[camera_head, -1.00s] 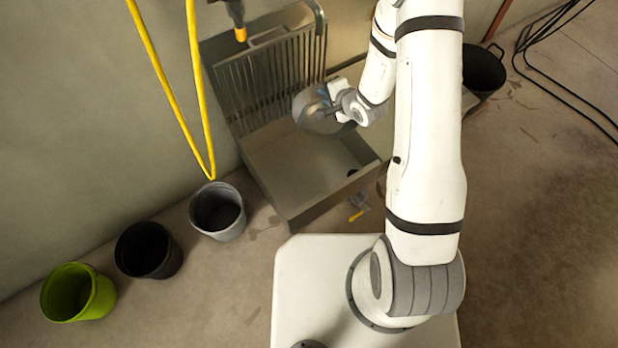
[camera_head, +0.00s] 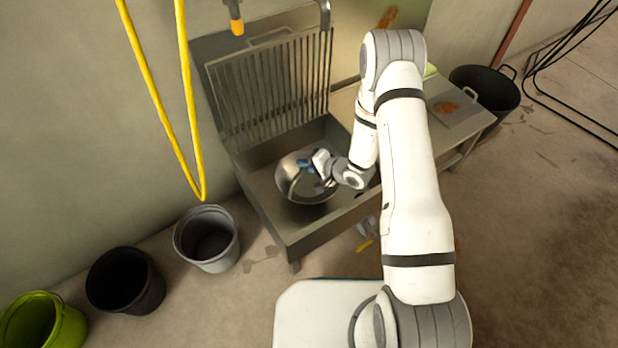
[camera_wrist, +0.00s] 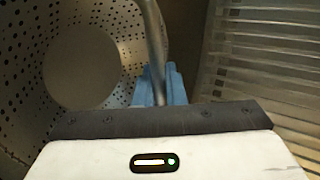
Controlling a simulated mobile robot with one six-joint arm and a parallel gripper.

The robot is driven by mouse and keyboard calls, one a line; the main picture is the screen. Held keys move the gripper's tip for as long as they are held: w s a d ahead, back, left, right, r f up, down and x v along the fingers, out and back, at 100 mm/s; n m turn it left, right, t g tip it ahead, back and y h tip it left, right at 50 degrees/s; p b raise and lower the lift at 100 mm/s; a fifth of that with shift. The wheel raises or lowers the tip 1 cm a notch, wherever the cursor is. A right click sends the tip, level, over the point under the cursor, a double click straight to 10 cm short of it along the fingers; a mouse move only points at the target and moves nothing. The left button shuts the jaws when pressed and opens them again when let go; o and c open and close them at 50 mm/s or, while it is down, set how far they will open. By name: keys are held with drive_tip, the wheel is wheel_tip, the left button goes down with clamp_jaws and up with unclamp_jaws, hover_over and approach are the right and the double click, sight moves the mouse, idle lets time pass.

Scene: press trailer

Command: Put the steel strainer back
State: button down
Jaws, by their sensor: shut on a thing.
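The steel strainer (camera_head: 293,186) is a round, shiny bowl over the sink basin (camera_head: 262,196); I cannot tell whether it touches the bottom. In the wrist view the strainer (camera_wrist: 110,35) shows a perforated wall and a plain round base. My gripper (camera_head: 312,166) is at the strainer's upper right side. My gripper hides part of the strainer's right side.
A slatted rack (camera_head: 262,95) stands against the wall behind the basin. A yellow hose (camera_head: 160,110) hangs at left. Grey (camera_head: 207,238), black (camera_head: 125,281) and green (camera_head: 42,322) buckets stand on the floor at left. A counter (camera_head: 455,110) adjoins the sink at right.

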drive_tip(key=b, duration=0.2)
hover_over(306, 183)
wheel_tip(306, 183, down, 4)
drive_tip(key=shift+f, duration=0.1)
drive_tip(key=c, duration=1.5)
unclamp_jaws()
drive_tip(key=shift+r, duration=0.2)
